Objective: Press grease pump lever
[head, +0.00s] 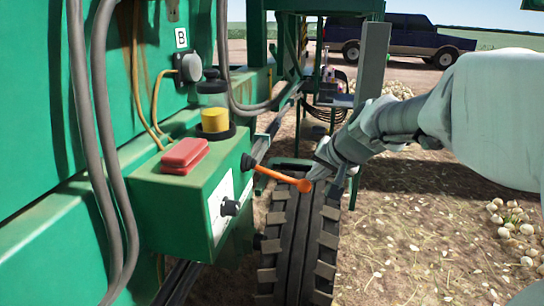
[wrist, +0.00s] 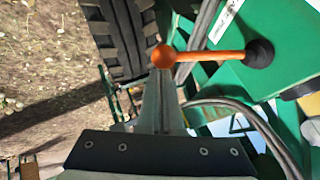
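The orange lever (head: 282,177) with a round knob sticks out from the side of a green control box (head: 170,205). Whether the fingertips touch the knob I cannot tell.
Grey hoses (head: 112,170) hang at left. A large tire (head: 300,240) stands below the lever. Onions (head: 515,225) lie on open ground at right.

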